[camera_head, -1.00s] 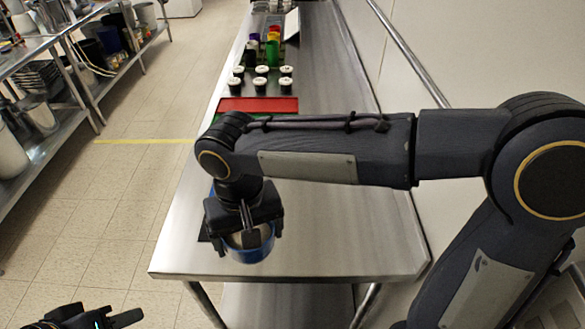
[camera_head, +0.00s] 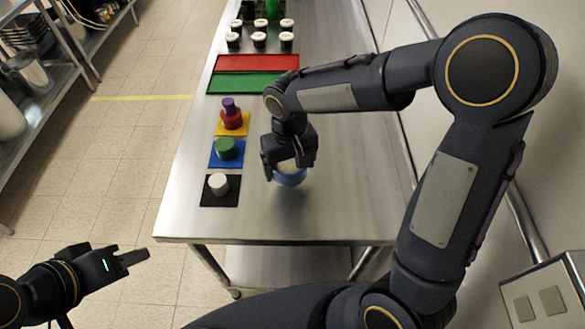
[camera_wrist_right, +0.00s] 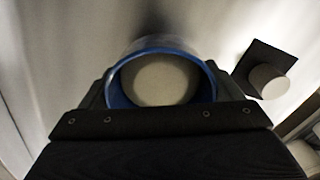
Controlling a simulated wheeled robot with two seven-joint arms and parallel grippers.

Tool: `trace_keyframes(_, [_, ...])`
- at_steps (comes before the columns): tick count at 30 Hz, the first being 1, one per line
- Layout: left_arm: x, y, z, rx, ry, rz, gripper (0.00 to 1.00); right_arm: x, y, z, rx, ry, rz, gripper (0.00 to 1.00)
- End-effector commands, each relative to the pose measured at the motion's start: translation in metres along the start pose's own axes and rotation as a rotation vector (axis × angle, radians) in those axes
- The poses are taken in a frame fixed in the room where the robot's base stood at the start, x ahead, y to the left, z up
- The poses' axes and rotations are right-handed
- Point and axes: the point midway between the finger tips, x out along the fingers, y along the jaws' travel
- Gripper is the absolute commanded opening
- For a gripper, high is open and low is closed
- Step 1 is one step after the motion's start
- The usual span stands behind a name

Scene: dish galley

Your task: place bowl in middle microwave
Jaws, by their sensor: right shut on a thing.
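A blue bowl (camera_head: 290,176) with a pale inside is at my right gripper (camera_head: 288,163), above or on the steel counter. I cannot tell whether it touches the counter. In the right wrist view the bowl (camera_wrist_right: 162,82) sits between the fingers, its blue rim facing the camera and its inside cream. My right gripper is shut on it and partly hides it in the head view. My left gripper (camera_head: 130,258) hangs over the floor at the lower left, away from the counter, with no object seen in it. No microwave can be made out.
The steel counter (camera_head: 345,205) is clear right of the bowl. On its left lie black (camera_head: 210,196), blue (camera_head: 220,162) and yellow mats (camera_head: 243,130) with small items. Red (camera_head: 257,63) and green trays (camera_head: 257,83) and several dark jars are beyond. A wall stands right.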

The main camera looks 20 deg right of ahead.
Motion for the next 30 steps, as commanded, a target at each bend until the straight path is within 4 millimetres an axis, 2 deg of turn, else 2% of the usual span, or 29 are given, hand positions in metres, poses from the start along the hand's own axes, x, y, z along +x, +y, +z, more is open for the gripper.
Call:
trace_keyframes(5, [-0.003, 0.001, -0.001, 0.000, 0.000, 0.000, 0.36, 0.011, 0.008, -0.006, 0.003, 0.000, 0.000, 0.50])
trace_keyframes(12, [-0.004, 0.002, -0.002, 0.000, 0.000, 0.000, 0.36, 0.042, 0.010, -0.008, 0.000, 0.000, 0.000, 0.50])
trace_keyframes(24, [0.000, 0.000, 0.000, 0.000, 0.000, 0.000, 0.36, 0.049, 0.010, -0.008, 0.000, 0.002, 0.000, 0.50])
trace_keyframes(25, [0.000, 0.000, 0.000, 0.000, 0.000, 0.000, 0.36, 0.049, 0.010, -0.008, 0.001, 0.001, 0.000, 0.87])
trace_keyframes(28, [-0.002, 0.001, -0.001, 0.000, 0.000, 0.000, 0.36, 0.048, 0.010, -0.007, 0.001, 0.001, 0.000, 1.00])
trace_keyframes(30, [-0.002, 0.001, -0.001, 0.000, 0.000, 0.000, 0.36, 0.048, 0.010, -0.007, 0.001, 0.001, 0.000, 1.00])
